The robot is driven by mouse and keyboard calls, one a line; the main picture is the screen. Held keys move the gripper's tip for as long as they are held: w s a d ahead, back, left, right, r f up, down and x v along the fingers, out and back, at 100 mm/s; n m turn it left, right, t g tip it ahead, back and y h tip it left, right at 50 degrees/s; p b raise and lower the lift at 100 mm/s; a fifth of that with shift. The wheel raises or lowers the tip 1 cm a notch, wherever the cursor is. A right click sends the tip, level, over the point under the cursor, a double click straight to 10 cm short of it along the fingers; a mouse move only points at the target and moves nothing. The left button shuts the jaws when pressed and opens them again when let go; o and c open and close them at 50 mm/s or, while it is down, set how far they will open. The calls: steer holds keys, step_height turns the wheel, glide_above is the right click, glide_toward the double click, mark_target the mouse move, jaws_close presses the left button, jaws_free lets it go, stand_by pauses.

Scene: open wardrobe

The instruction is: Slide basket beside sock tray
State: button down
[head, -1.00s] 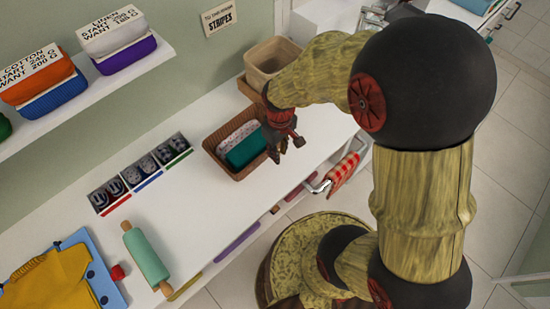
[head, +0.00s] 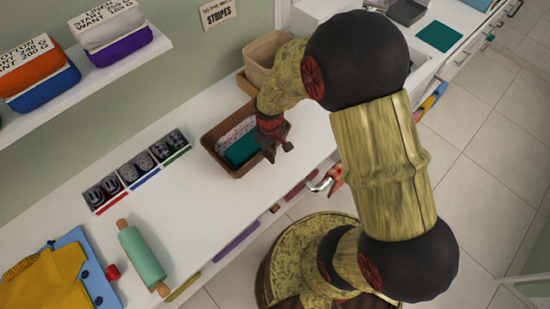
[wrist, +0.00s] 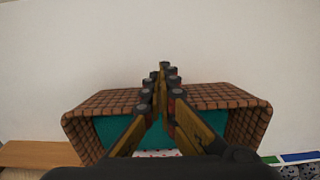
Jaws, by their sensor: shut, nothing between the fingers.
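The brown woven basket (head: 236,171) stands on the white counter with a teal cloth and a patterned white cloth inside. The sock tray (head: 146,180) lies to its lower left in the head view, with dark patterned socks in compartments and coloured strips along its front. A gap of bare counter separates the two. My gripper (head: 279,152) is shut and empty at the basket's front right side. In the wrist view, the fingers (wrist: 162,75) cross over the basket's front wall (wrist: 205,95); I cannot tell whether they touch it. A corner of the sock tray shows at lower right.
A tan bin (head: 262,58) in a wooden tray stands behind the basket. A rolling pin (head: 142,258), a red object (head: 112,271) and a blue clipboard with yellow cloth (head: 55,275) lie at lower left. A shelf (head: 95,75) with folded cloths overhangs the left.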

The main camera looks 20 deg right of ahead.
steer(key=shift+w, duration=0.1)
steer(key=w+a, duration=0.1)
steer(key=w, duration=0.4)
steer(key=w+a, duration=0.2)
steer(key=w, duration=0.3)
steer(key=w+a, duration=0.2)
steer(key=w, duration=0.3)
steer(key=shift+w+a+p, duration=0.1)
steer(key=shift+w+p, duration=0.15)
steer(key=shift+p, duration=0.05)
steer(key=shift+s, duration=0.1)
